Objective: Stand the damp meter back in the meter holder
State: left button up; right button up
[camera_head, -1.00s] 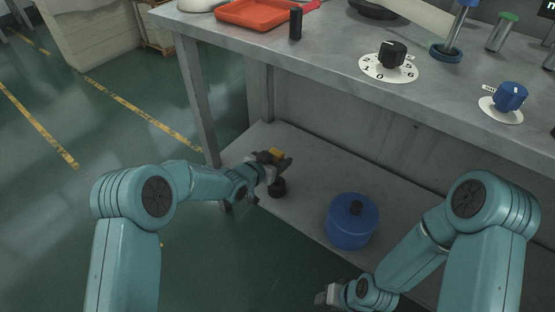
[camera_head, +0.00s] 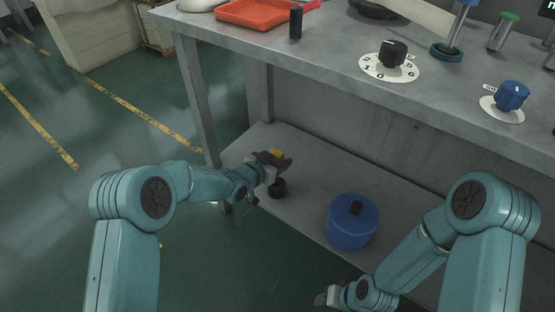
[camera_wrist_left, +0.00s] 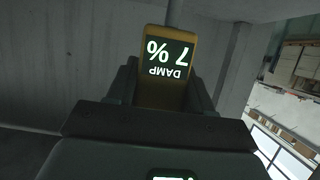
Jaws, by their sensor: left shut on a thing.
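The damp meter (camera_head: 277,154) is a yellow block in the jaws of my left gripper (camera_head: 280,161). In the left wrist view the damp meter (camera_wrist_left: 166,62) stands up between the fingers, and its screen reads "DAMP 7 %" upside down. A dark round piece on the lower shelf, which looks like the meter holder (camera_head: 277,188), sits just below the left gripper. The gripper partly covers it, and I cannot tell whether meter and holder touch. My right gripper (camera_head: 326,297) is low in the middle of the head view, apart from these things; its jaws are too small to read.
A blue lidded pot (camera_head: 352,224) stands on the lower shelf (camera_head: 310,177) to the right of the holder. The bench top (camera_head: 330,52) overhangs the shelf, with a leg (camera_head: 200,105) at the left. Dials, a black cylinder and a red tray (camera_head: 256,13) are on top.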

pick_arm(q)
jog(key=shift+f+b, duration=1.25)
jog(key=shift+f, duration=0.2)
dwell(0.3)
jog(key=shift+f, duration=1.4)
dwell(0.4)
jog(key=o, duration=1.6)
jog(key=shift+c, duration=0.2)
jog(key=shift+r+p, duration=2.15)
jog(key=shift+r, duration=1.95)
jog(key=shift+f, duration=0.1)
